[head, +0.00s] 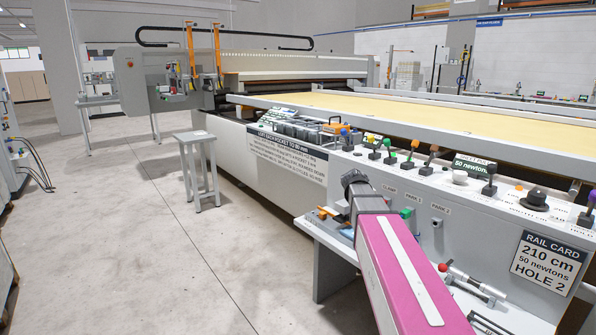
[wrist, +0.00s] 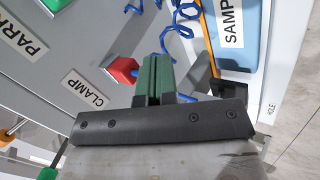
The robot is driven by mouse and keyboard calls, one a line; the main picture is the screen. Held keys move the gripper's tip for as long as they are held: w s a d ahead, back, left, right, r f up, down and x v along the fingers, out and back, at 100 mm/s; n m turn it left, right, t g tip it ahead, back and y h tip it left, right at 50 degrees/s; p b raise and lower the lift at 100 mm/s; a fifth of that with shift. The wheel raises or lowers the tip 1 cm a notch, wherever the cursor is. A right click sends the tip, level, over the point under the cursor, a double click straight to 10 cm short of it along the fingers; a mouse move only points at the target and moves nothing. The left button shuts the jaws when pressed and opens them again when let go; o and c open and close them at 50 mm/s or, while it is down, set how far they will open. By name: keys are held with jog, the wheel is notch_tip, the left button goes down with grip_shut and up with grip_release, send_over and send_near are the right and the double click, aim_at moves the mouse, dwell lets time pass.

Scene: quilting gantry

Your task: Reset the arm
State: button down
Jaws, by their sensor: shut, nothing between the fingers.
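My arm (head: 395,260), magenta with a white stripe, reaches from the lower right of the head view toward the front panel of the machine. Its dark wrist end (head: 362,198) is above a low shelf, and my fingertips cannot be made out there. In the wrist view my gripper (wrist: 153,62) shows two dark green fingers pressed together, with nothing between them. A red knob (wrist: 123,70) by the CLAMP label (wrist: 85,90) is just left of the fingers in the picture; I cannot tell whether they touch.
A blue coiled cord (wrist: 175,15) and a blue tray (wrist: 253,55) lie near the fingers. The control panel carries several coloured levers (head: 409,148). A red-knobbed lever (head: 443,267) sits below. A grey stool (head: 198,160) stands left, with open floor (head: 120,230) around it.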

jog(key=s+a+f+y, duration=0.1)
jog(key=s+f, duration=0.2)
jog(key=s+a+f+m+g+y, duration=0.1)
jog(key=s+f, duration=0.2)
jog(key=f, duration=0.1)
jog(key=s+a+f, duration=0.1)
jog(key=s+f, duration=0.2)
jog(key=f, duration=0.1)
jog(key=shift+a+y, duration=0.4)
jog(key=s+a+f+m+g+y, duration=0.2)
jog(key=s+a+f, duration=0.3)
jog(key=s+f, duration=0.5)
jog(key=s+m+y, duration=0.1)
jog(key=s, duration=0.1)
jog(key=shift+s+a+y, duration=0.35)
jog(key=shift+a+y, duration=0.05)
